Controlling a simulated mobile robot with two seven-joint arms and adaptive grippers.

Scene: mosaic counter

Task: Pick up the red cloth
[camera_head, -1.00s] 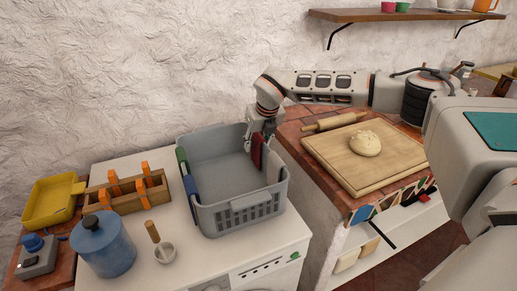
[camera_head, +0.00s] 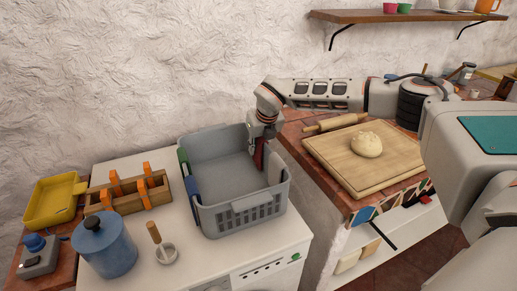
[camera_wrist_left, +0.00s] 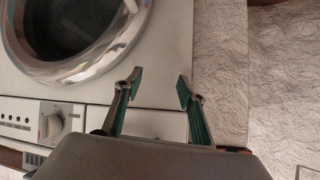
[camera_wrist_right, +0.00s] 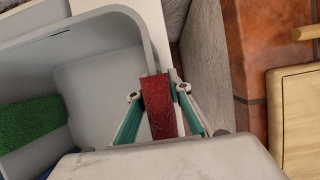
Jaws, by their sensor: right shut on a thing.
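The red cloth (camera_head: 259,156) hangs folded over the right rim of the grey basket (camera_head: 240,216). My right gripper (camera_head: 261,140) is above that rim and shut on the cloth. In the right wrist view the red cloth (camera_wrist_right: 159,106) sits between the two fingers (camera_wrist_right: 160,110), which touch it from both sides. The cloth's lower part inside the basket is partly hidden. My left gripper (camera_wrist_left: 157,90) is open and empty, in front of the washing machine (camera_wrist_left: 140,65); it is not seen in the head view.
A green cloth (camera_head: 183,160), a blue cloth (camera_head: 193,187) and a pale cloth (camera_head: 275,171) hang on the basket's rims. Right is a cutting board (camera_head: 350,170) with dough.

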